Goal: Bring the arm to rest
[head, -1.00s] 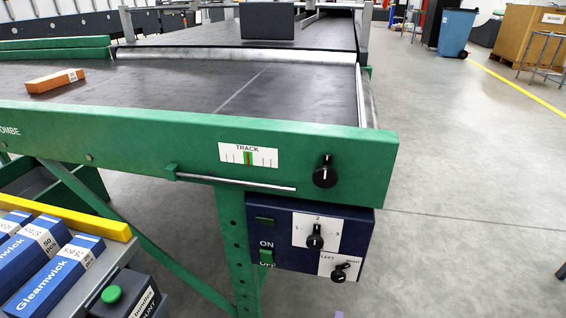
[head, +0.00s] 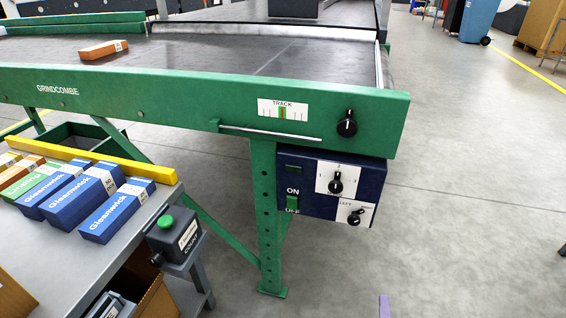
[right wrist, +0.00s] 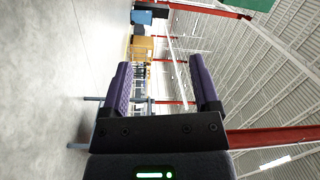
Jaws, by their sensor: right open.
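My right gripper (right wrist: 162,82) is open and empty in the right wrist view. Its two purple fingers stand well apart, with only open floor and the hall beyond them. In the head view only a small purple tip of it (head: 384,306) shows at the bottom edge, over bare floor, to the right of the green machine leg. It looks clear of the machine. The rest of the right arm is hidden, and my left gripper is not in view.
The green-framed conveyor (head: 190,95) carries an orange carton (head: 104,49). A dark blue control box (head: 298,215) with knobs hangs below. A grey bench (head: 50,255) with blue cartons (head: 118,210) stands at left.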

